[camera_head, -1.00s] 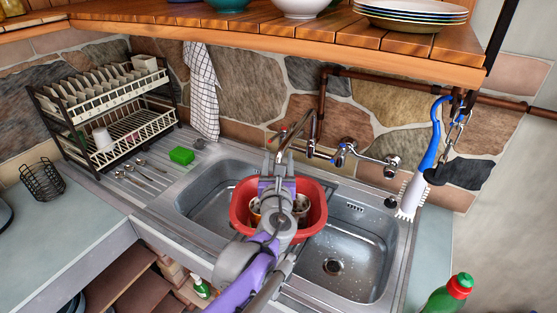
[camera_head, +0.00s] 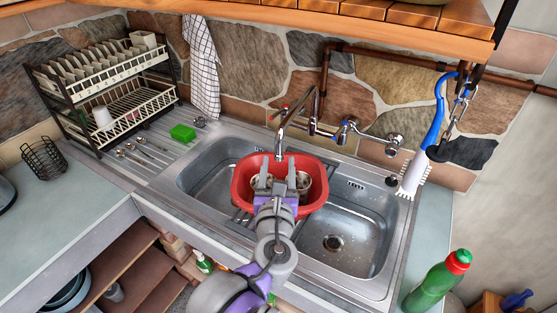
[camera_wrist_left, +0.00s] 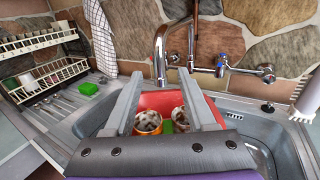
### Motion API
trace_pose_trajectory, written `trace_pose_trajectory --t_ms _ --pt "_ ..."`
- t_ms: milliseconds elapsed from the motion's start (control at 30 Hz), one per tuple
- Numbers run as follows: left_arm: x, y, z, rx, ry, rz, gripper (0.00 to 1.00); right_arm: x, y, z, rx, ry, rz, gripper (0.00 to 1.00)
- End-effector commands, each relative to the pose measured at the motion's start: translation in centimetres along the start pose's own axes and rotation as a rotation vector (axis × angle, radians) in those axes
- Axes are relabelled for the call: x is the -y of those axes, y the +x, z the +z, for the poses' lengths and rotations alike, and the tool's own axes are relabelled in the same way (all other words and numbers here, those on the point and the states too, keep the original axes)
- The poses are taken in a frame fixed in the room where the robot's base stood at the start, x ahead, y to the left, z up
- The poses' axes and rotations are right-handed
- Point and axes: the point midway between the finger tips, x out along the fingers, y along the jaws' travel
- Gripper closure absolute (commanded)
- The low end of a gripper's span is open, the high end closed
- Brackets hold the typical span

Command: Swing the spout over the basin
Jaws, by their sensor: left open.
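The chrome spout (camera_head: 281,138) rises from the wall tap and bends down, its outlet above the back rim of the red tub; it also shows in the left wrist view (camera_wrist_left: 160,52). The right basin (camera_head: 350,245) is empty but for water drops. My left gripper (camera_head: 278,172) is open and empty over the tub, in front of the spout and apart from it. In the left wrist view the spout stands beyond and between the fingertips (camera_wrist_left: 160,76). My right gripper is out of view.
Dirty cups (camera_wrist_left: 148,122) sit in the tub under the fingers. A dish rack (camera_head: 105,95) and green sponge (camera_head: 182,132) are left. A brush (camera_head: 414,178) hangs right; a green bottle (camera_head: 435,283) stands front right.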

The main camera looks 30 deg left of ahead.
Motion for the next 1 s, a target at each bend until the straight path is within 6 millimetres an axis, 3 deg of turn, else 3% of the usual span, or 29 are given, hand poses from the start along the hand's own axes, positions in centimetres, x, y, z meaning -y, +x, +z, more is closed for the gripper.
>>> trace_pose_trajectory --t_ms 167,367,500,633,800,1000 --pt "0.0 0.0 0.0 0.0 0.0 0.0 0.44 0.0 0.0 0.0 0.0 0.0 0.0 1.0" --pt "0.8 0.6 0.4 0.01 -0.112 0.036 0.78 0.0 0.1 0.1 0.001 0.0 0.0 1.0" --pt "3.3 1.6 1.2 0.057 -0.442 0.142 1.0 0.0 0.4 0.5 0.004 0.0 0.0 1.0" --pt "6.7 1.2 1.0 0.149 -0.834 0.265 1.0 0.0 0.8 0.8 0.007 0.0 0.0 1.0" --pt "10.6 -1.3 -0.3 0.308 -1.25 0.387 1.0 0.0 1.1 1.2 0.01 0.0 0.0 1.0" --pt "12.8 -4.0 -1.4 0.439 -1.486 0.447 1.0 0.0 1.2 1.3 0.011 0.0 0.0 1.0"
